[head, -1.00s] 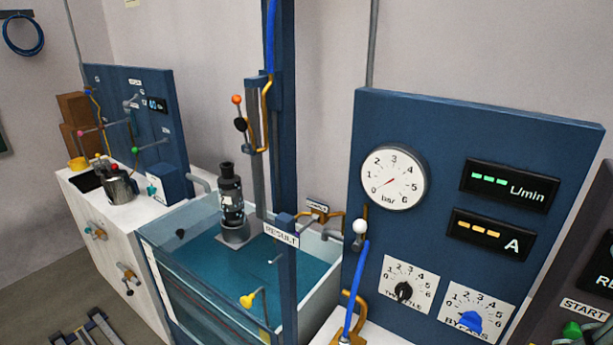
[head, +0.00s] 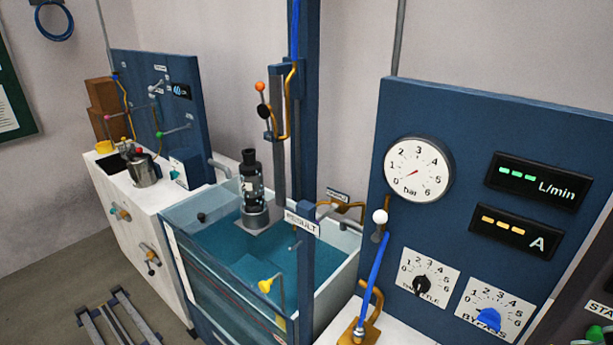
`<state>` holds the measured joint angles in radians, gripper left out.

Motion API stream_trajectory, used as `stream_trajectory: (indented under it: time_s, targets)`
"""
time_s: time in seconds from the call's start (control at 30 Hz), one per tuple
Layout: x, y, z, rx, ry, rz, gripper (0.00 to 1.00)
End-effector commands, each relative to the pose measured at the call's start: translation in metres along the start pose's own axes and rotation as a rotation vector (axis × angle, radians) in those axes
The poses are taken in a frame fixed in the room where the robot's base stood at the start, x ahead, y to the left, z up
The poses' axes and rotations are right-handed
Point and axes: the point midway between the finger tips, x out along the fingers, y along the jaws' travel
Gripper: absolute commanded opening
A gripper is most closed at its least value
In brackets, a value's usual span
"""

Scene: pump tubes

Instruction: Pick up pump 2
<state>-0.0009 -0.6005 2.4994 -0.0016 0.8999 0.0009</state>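A dark cylindrical pump (head: 251,181) stands upright on a grey round base in the water tank (head: 188,206). Its label is too small to read, so I cannot tell whether it is pump 2. No other pump is clear in the head view. My gripper is not in view.
A blue vertical post (head: 308,150) with a RESULT sign (head: 301,223) rises close in front of the tank's right part. A blue gauge panel (head: 480,120) stands at the right. A white counter (head: 125,200) with a metal pot (head: 144,171) is at the left. Grey rails (head: 112,320) lie on the floor.

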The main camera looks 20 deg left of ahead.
Motion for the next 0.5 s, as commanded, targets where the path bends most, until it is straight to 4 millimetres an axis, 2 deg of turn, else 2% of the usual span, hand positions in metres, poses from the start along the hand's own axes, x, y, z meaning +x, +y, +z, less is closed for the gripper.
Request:
stream_trajectory:
  time_s: [0.07, 0.5]
  targets:
    - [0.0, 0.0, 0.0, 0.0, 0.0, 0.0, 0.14]
    - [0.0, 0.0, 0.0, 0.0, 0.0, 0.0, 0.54]
